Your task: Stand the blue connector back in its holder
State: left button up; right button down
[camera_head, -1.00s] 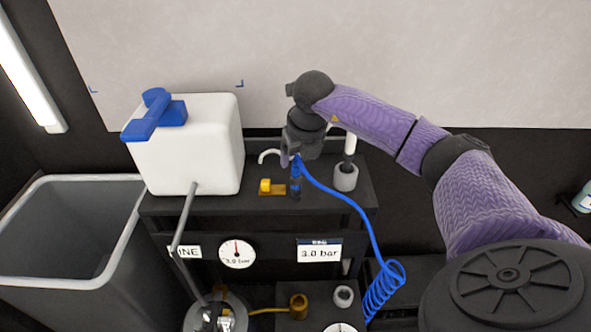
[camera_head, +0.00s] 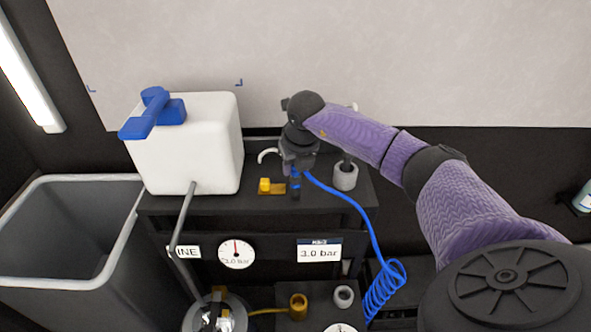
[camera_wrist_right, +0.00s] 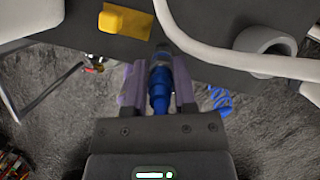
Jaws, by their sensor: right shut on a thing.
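My right gripper (camera_head: 297,168) is shut on the blue connector (camera_head: 295,182), just above the front part of the dark shelf. In the right wrist view, the connector (camera_wrist_right: 160,88) lies between the two fingers of the right gripper (camera_wrist_right: 158,80), its grey tip pointing away from the palm. A blue coiled hose runs from the connector down to the right. A grey round cup (camera_head: 345,180) stands on the shelf to the right of the gripper; its open mouth shows in the wrist view (camera_wrist_right: 267,44). I cannot tell for certain which fitting is the connector's holder. My left gripper is out of view.
A white tank (camera_head: 190,150) with a blue handle stands on the shelf (camera_head: 240,205) at left. A yellow block (camera_head: 265,186) and a white hook (camera_head: 267,153) are near the gripper. A grey bin (camera_head: 70,275) stands at lower left. The coiled hose (camera_head: 382,290) hangs at right.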

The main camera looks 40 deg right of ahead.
notch_tip(320, 180, up, 10)
jog(key=shift+p, duration=0.65)
jog(key=shift+a+f+n, duration=0.2)
jog(key=shift+a+n, duration=0.2)
jog(key=shift+n, duration=0.1)
jog(key=s+a+f+m+g+b, duration=0.1)
jog(key=s+a+f+m+g, duration=0.1)
jog(key=a+m, duration=0.4)
jog(key=s+a+f+m+g+b, duration=0.2)
jog(key=s+a+m, duration=0.2)
jog(key=m, duration=1.2)
jog(key=s+a+f+m+g+y+b, duration=0.1)
jog(key=s+a+f+m+g+b, duration=0.1)
jog(key=a+m, duration=0.8)
jog(key=shift+s+a+f+m+g, duration=0.15)
jog(key=shift+s+f+m+g, duration=0.25)
jog(key=shift+s+m, duration=0.4)
jog(key=shift+s+f, duration=0.1)
